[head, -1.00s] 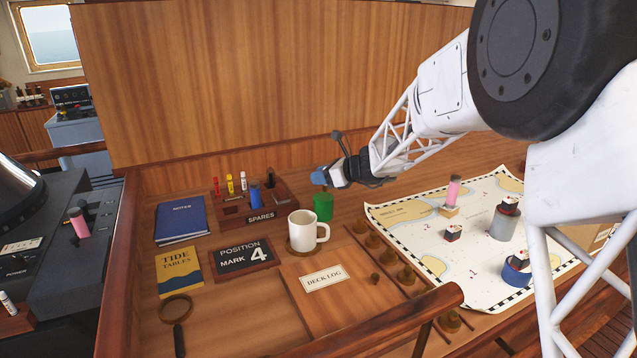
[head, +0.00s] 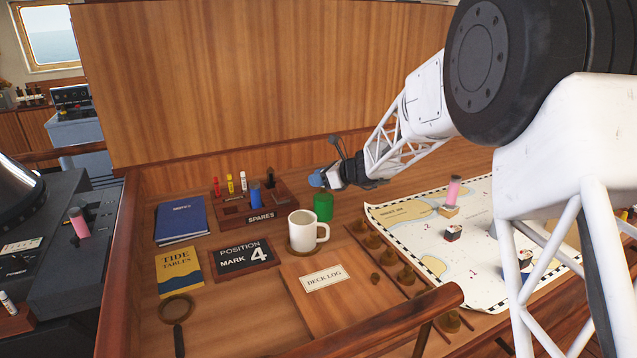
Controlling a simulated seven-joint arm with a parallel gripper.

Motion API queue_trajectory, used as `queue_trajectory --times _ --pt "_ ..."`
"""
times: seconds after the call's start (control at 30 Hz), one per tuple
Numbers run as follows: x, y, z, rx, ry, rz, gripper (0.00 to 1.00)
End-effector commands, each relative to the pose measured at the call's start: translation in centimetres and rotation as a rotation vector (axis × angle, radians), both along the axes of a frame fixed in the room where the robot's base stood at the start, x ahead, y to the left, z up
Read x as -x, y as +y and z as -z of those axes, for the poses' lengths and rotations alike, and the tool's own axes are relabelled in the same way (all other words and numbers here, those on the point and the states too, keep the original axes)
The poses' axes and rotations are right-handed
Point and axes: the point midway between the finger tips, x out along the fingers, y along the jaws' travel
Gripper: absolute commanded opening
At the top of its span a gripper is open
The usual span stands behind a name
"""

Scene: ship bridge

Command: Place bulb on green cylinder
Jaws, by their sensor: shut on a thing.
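The green cylinder (head: 323,207) stands upright on the wooden desk, just behind the white mug, with nothing seen on its top. My gripper (head: 319,179) is above it, pointing left, its tip slightly left of the cylinder in the picture. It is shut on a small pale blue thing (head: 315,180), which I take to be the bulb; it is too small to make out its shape. A gap shows between it and the cylinder's top. The far side of the grip is hidden.
A white mug (head: 304,231) stands close in front of the green cylinder. The spares rack (head: 285,216), with a blue cylinder (head: 255,194), is to the left. A chart (head: 480,285) with small blocks lies right. A wooden panel (head: 260,90) rises behind.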

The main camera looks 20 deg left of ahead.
Motion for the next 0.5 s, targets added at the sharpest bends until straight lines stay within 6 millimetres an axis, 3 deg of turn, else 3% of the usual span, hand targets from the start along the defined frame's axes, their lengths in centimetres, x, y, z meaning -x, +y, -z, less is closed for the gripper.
queue_trajectory --times 0.17,0.5 --pt "0.01 -0.01 1.38 0.000 0.001 0.000 0.07" --pt "0.00 0.00 1.52 0.000 0.000 0.000 0.07"
